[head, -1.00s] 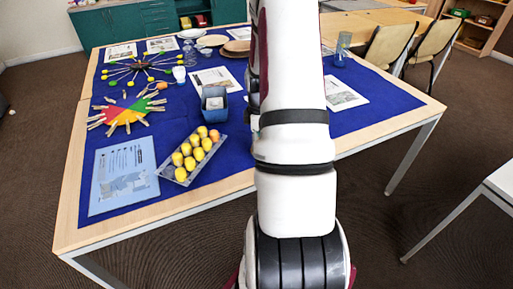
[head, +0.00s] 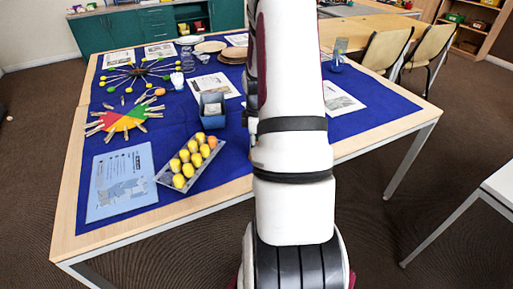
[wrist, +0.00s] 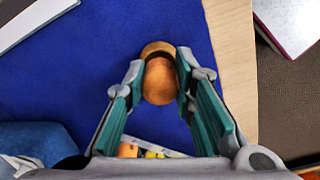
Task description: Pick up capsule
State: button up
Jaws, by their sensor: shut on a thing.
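An orange-brown capsule (wrist: 159,80) with a lighter tan end is between the fingertips of my gripper (wrist: 160,76) in the wrist view. The green-padded fingers are closed on its two sides, above the blue cloth (wrist: 95,65). In the head view my arm hides the gripper and this capsule. A grey tray (head: 166,180) of yellow egg-shaped pieces, with one orange piece at its far end, stands left of my arm. Part of its contents shows below the gripper in the wrist view.
A blue box (head: 212,121) stands behind the tray. A blue printed sheet (head: 121,182) lies at the front left. A coloured disc with clothespins (head: 124,118) is behind it. The wooden table edge (wrist: 236,60) is right of the gripper. Chairs (head: 386,50) stand at the right.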

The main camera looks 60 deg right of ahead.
notch_tip(320, 180, up, 2)
jog(key=shift+r, duration=0.15)
jog(key=s+a+r+p, duration=0.1)
jog(key=s+a, duration=0.3)
jog(key=s, duration=0.3)
jog(key=s+a+p, duration=0.1)
jog(key=s+a, duration=0.4)
jog(key=s, duration=0.2)
jog(key=w+a+r+m+p, duration=0.2)
jog(key=w+a, duration=0.3)
jog(key=w, duration=0.3)
jog(key=w+a+r+m+p, duration=0.1)
jog(key=w+a+r+m, duration=0.1)
jog(key=w+a, duration=0.5)
jog(key=w+a+r+m+p, duration=0.1)
jog(key=w+a, duration=0.4)
jog(key=a, duration=0.3)
jog(key=w+a+r+m+p, duration=0.1)
jog(key=w+a, duration=0.3)
jog(key=a, duration=0.4)
jog(key=shift+w+a+r+m+p, duration=0.25)
jog(key=shift+w+r+m+p, duration=0.1)
jog(key=shift+r+m, duration=0.35)
